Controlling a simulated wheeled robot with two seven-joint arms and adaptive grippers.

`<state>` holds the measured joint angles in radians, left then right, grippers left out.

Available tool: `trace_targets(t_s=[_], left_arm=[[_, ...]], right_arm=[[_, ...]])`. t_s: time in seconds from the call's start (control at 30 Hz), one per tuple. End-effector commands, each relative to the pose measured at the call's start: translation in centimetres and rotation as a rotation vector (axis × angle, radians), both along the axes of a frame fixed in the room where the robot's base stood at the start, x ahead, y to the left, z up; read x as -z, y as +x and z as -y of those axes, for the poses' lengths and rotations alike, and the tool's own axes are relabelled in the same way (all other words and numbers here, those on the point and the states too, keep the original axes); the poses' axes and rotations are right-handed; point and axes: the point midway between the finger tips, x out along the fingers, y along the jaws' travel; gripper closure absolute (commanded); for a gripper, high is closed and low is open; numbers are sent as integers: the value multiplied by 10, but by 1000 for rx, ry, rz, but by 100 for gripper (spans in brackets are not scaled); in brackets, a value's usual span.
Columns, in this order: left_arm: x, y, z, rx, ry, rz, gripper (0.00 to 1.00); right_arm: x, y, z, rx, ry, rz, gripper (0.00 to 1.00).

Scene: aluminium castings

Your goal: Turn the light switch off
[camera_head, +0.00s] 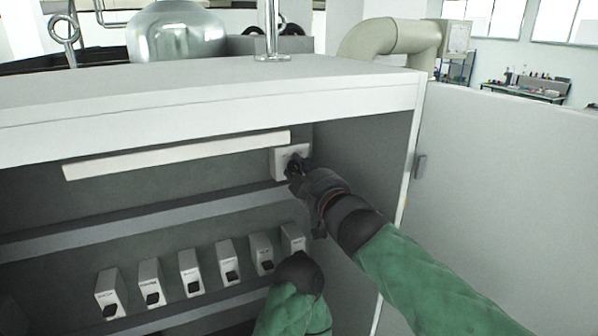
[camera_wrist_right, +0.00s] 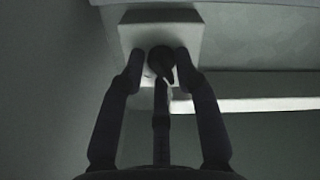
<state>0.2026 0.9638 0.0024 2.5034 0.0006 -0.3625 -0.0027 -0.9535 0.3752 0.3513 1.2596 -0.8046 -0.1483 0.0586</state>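The light switch is a pale square box (camera_head: 280,163) with a dark round knob, high on the inner back wall of the cabinet near its right corner. In the right wrist view the box (camera_wrist_right: 130,33) fills the top middle, and the knob (camera_wrist_right: 160,58) sits at its centre. My right gripper (camera_head: 296,168) is at the switch. Its dark fingers (camera_wrist_right: 160,68) stand on either side of the knob, with a third finger below the middle. They look spread around the knob; whether they touch it is unclear. I see no fingers of my left gripper.
A long pale strip (camera_head: 180,155) runs left of the switch. Several small grey boxes with dark switches (camera_head: 190,272) line a lower rail. The cabinet's right side wall (camera_head: 365,165) is close to my right gripper, and an open door (camera_head: 500,200) stands further right.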

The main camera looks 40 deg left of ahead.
Motion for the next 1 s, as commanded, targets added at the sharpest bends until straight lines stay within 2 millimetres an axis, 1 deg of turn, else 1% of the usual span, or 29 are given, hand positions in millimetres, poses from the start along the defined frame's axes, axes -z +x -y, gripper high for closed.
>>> trace_targets(t_s=[0.03, 0.57, 0.77, 1.0], left_arm=[[0, 0, 0, 0, 0, 0, 60], [0, 0, 0, 0, 0, 0, 60], [0, 0, 0, 0, 0, 0, 60], [0, 0, 0, 0, 0, 0, 60]], right_arm=[[-6, 1, 2, 2, 9, 4, 57], [-2, -1, 2, 0, 2, 0, 57], [-2, -8, 17, 0, 4, 1, 57], [-2, -24, 47, 2, 3, 1, 57]])
